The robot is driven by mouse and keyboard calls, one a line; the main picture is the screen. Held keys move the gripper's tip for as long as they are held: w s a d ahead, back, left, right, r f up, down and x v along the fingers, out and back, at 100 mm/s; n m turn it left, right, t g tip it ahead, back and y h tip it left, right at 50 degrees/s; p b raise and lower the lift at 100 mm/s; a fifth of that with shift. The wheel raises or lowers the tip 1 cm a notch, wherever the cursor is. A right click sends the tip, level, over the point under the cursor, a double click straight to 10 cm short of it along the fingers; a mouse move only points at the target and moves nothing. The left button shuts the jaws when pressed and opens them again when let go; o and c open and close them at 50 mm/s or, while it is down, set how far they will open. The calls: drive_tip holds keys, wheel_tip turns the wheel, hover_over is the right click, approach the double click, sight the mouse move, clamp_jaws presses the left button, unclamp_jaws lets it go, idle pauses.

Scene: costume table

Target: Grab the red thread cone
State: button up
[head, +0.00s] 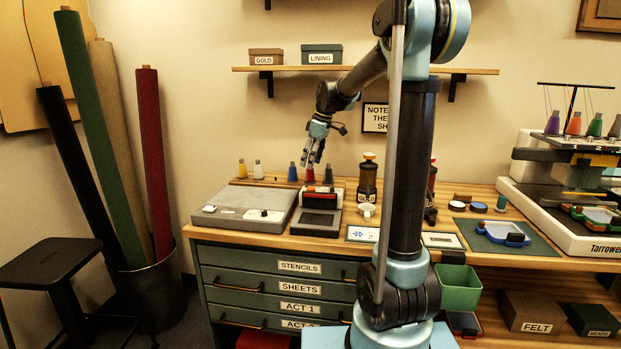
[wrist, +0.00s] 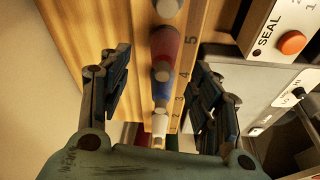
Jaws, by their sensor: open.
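The red thread cone (head: 310,175) stands in a row of cones at the back of the table. In the wrist view, the red cone (wrist: 165,45) shows near the top centre, partly overlapped by a blue cone (wrist: 161,74). My gripper (head: 312,160) is open and points down just above the row, close to the red cone. In the wrist view, the open fingers of my gripper (wrist: 161,62) lie either side of the row, with clear gaps to the cones. Nothing is held. Whether the fingertips are level with the red cone is hard to tell.
The cones stand on a numbered wooden strip (wrist: 205,20). A device labelled SEAL (wrist: 270,30) sits in front, and a dark bottle (head: 367,182) stands to the right.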

sight(307, 173)
drive_tip(key=shift+x, duration=3.1)
drive_tip(key=shift+s, duration=0.1)
drive_tip(key=c, duration=1.1)
